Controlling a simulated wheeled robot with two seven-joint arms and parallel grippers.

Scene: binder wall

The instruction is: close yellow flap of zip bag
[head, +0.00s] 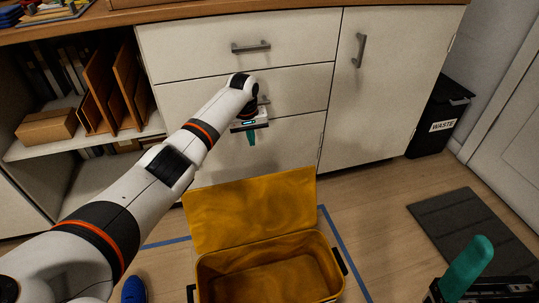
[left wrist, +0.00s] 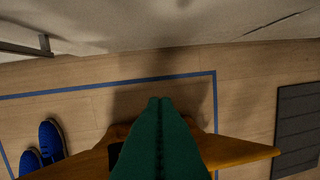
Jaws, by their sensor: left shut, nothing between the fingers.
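The yellow zip bag (head: 268,272) lies on the floor, open at the top with an empty-looking inside. Its yellow flap (head: 252,208) stands raised along the back edge, on the cabinet side. My left gripper (head: 251,138) is shut and empty, pointing down above the flap's top edge near the drawers, apart from the flap in the head view. In the left wrist view the flap (left wrist: 240,152) shows as a narrow band on both sides of the shut teal fingers (left wrist: 158,103), which hide its middle. My right gripper (head: 468,264) is at the lower right; only one teal finger shows clearly.
White drawers (head: 235,45) with metal handles stand close behind my left gripper. Blue tape (head: 345,252) marks the floor around the bag. Blue shoes (left wrist: 48,142) lie left of it. A grey mat (head: 478,232) and black waste bin (head: 438,118) are at the right.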

